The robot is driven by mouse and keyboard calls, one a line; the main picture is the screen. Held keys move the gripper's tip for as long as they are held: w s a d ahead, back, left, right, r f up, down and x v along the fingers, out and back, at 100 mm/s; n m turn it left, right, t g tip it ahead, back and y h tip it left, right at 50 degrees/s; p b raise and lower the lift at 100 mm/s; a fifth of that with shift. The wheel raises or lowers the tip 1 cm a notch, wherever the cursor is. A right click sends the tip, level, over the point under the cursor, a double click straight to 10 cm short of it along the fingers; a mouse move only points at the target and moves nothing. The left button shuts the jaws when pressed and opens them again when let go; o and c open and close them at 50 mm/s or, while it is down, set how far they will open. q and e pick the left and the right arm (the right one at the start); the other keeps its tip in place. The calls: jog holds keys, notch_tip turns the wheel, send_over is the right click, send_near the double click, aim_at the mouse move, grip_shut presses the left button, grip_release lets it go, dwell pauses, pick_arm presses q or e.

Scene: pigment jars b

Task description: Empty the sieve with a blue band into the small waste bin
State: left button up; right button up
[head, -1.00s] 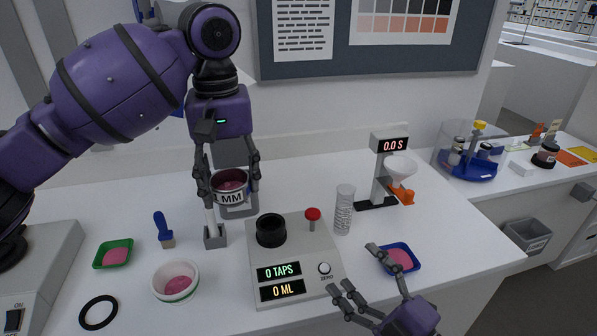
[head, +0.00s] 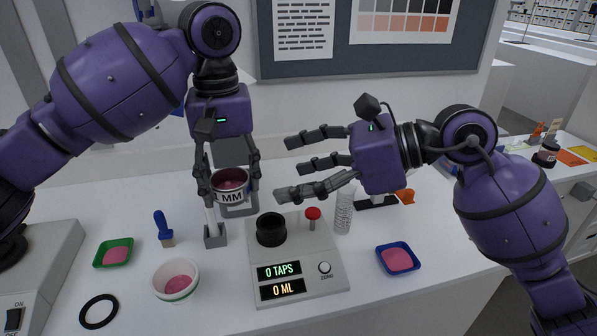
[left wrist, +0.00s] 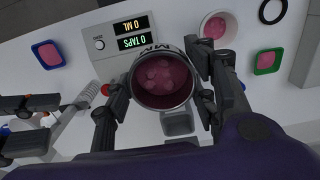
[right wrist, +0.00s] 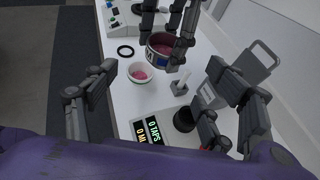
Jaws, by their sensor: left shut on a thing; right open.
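My left gripper (head: 229,188) is shut on the sieve (head: 232,198), a round cup marked "MM" with pink material inside. It holds the sieve upright above the table. The pink contents (left wrist: 162,78) show from above in the left wrist view. A blue band (right wrist: 155,57) shows on the held sieve in the right wrist view. My right gripper (head: 290,168) is open and empty, to the right of the sieve with its fingers pointing left. No waste bin is clearly visible now; the right arm covers the area of a grey bin seen earlier.
A grey console (head: 318,262) with a black ring socket (head: 271,230) and red knob (head: 313,213) reads 0 taps, 0 ml. Around it are a clear cylinder (head: 343,214), blue tray (head: 398,259), green tray (head: 113,253), white bowl (head: 176,281), brush (head: 163,228) and black ring (head: 99,311).

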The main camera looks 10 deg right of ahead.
aim_at(244, 187)
jog(key=x, duration=1.1)
jog(key=shift+w+a+f, duration=0.1)
jog(key=shift+w+a, duration=0.1)
jog(key=shift+a, duration=0.1)
pick_arm(q)
jog(key=shift+o, duration=0.2)
pick_arm(e)
jog(key=shift+s+a, duration=0.1)
jog(key=shift+s, duration=0.05)
jog(key=c, duration=1.3)
pick_arm(q)
jog(key=o, duration=1.3)
jog(key=shift+w+d+r, duration=0.1)
pick_arm(e)
jog(key=shift+s, duration=0.1)
